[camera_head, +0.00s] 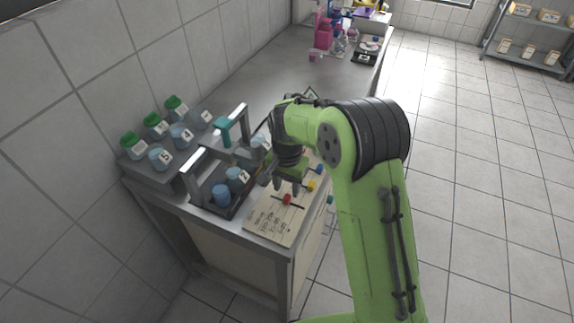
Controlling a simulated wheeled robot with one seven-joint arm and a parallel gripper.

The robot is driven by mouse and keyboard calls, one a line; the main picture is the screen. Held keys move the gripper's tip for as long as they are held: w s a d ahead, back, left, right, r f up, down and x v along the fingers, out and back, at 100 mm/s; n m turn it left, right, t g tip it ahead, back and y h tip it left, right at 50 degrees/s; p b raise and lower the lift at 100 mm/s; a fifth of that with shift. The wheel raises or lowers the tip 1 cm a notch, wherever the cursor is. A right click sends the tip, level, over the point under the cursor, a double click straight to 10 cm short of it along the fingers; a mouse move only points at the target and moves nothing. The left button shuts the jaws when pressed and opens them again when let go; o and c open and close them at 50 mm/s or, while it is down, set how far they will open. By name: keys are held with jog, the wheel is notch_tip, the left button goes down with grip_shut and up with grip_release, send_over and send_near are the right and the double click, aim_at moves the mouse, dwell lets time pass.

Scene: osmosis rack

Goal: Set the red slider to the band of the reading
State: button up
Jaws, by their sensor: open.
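The red slider (287,199) sits on a dark slot in the tan panel (262,222) at the front corner of the bench. A yellow slider (310,186) and a blue slider (319,169) stand behind it to the right. The panel bears small handwritten lines on its left part, too small to read. My gripper (283,188) is open and points down over the panel, close behind the red slider. I cannot tell whether it touches the slider. My arm hides part of the panel's back.
A dark rack with a teal-gripped handle (222,130) stands left of the panel, with blue cups (221,194) in it. A grey stand with green-lidded jars (133,145) is by the wall. Pink and purple labware (322,35) stands at the bench's far end. The middle bench top is clear.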

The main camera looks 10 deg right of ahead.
aim_at(287, 196)
notch_tip(287, 196, up, 12)
jog(key=p, duration=0.2)
jog(key=s+d+r+n+t, duration=0.2)
jog(key=s+d+r, duration=0.3)
jog(key=s, duration=0.4)
jog(key=s+d+r+n+t, duration=0.2)
jog(key=s+d+r, duration=0.3)
jog(key=s, duration=0.4)
jog(key=s+f+n+t, duration=0.1)
jog(key=s+n, duration=0.1)
jog(key=s, duration=0.6)
jog(key=shift+d+f+t, duration=0.2)
jog(key=shift+f+t, duration=0.1)
jog(key=shift+f, duration=0.05)
